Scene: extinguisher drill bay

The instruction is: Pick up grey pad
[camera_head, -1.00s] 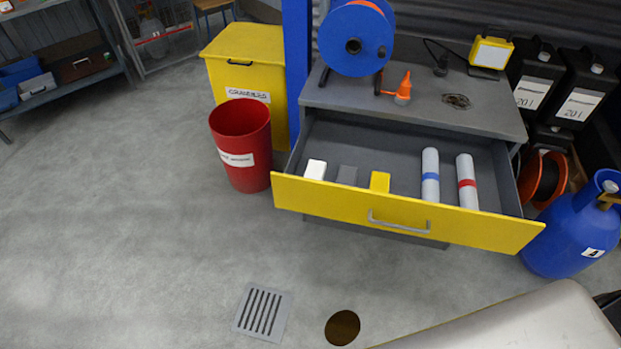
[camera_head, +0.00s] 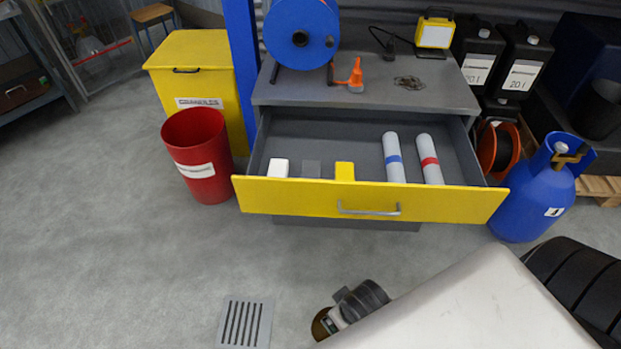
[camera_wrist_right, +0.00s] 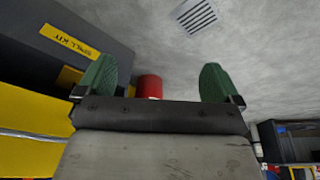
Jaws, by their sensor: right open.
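The grey pad (camera_head: 312,169) is a small dark grey block in the open drawer, just behind its yellow front (camera_head: 290,197). It sits between a white block (camera_head: 278,168) and a yellow block (camera_head: 345,171). My right gripper (camera_wrist_right: 157,84) shows in the right wrist view with its two green fingertips wide apart and nothing between them. It is away from the drawer; its fingers cannot be made out in the head view. My left gripper is not in view. The pad cannot be made out in the right wrist view.
Two grey cylinders with a blue band (camera_head: 394,160) and a red band (camera_head: 429,161) lie right in the drawer. A red bin (camera_head: 199,165) stands left of it, a blue gas cylinder (camera_head: 533,200) right. The floor in front is clear around a grate (camera_head: 243,322).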

